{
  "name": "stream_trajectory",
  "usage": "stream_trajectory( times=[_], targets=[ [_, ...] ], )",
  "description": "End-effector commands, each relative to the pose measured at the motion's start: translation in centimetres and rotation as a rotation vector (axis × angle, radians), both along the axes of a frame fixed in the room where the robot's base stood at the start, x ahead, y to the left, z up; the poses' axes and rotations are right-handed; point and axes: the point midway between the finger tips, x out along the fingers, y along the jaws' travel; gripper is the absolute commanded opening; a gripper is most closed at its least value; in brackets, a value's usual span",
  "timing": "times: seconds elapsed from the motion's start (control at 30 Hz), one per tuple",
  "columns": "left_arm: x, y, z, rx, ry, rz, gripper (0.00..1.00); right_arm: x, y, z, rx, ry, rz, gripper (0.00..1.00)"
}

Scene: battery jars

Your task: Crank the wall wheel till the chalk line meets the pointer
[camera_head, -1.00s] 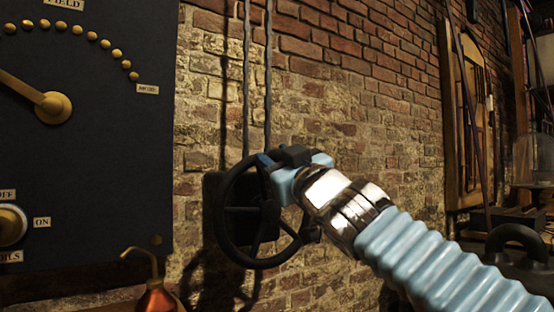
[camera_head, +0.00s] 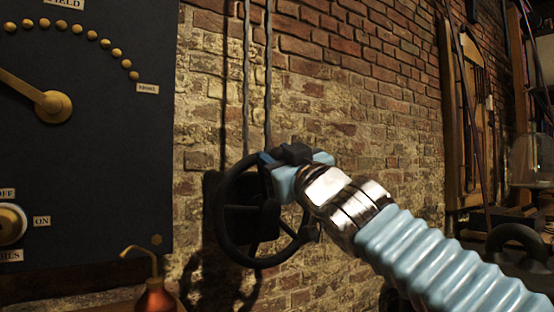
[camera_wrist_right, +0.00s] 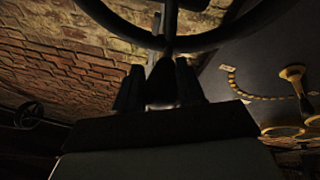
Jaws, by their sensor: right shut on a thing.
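The wall wheel (camera_head: 223,232) is a dark spoked handwheel in front of the brick wall, at the centre left of the head view. Its rim also shows across the top of the wrist view (camera_wrist_right: 215,38). My right gripper (camera_head: 273,163) is at the wheel's upper right and is shut on it. In the wrist view its dark fingers (camera_wrist_right: 160,85) close just below the rim; the exact part between them is too dark to tell. I cannot make out a chalk line or a pointer at the wheel. My left gripper is out of view.
A black panel (camera_head: 100,180) with a brass dial lever (camera_head: 53,106) and an ON switch (camera_head: 10,223) stands at the left. A red oil can (camera_head: 154,298) sits below, left of the wheel. Two cables (camera_head: 246,90) run up the wall. Dark gear and a glass jar (camera_head: 532,160) stand at the right.

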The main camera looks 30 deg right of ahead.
Motion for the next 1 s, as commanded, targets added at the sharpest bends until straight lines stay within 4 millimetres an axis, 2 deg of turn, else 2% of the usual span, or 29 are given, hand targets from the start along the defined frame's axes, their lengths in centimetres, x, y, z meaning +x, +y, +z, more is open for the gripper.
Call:
stream_trajectory(
  times=[0.37,0.6,1.0],
  targets=[
    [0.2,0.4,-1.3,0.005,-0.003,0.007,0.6,0.2,-1.6,-0.1,0.142,0.011,-0.003,0.0],
    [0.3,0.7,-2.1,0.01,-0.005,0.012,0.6,0.3,-4.0,-0.2,0.357,0.028,-0.007,0.0],
    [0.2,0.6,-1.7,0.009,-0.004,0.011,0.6,0.6,-7.5,-1.4,0.727,0.06,-0.01,0.0]
  ],
)
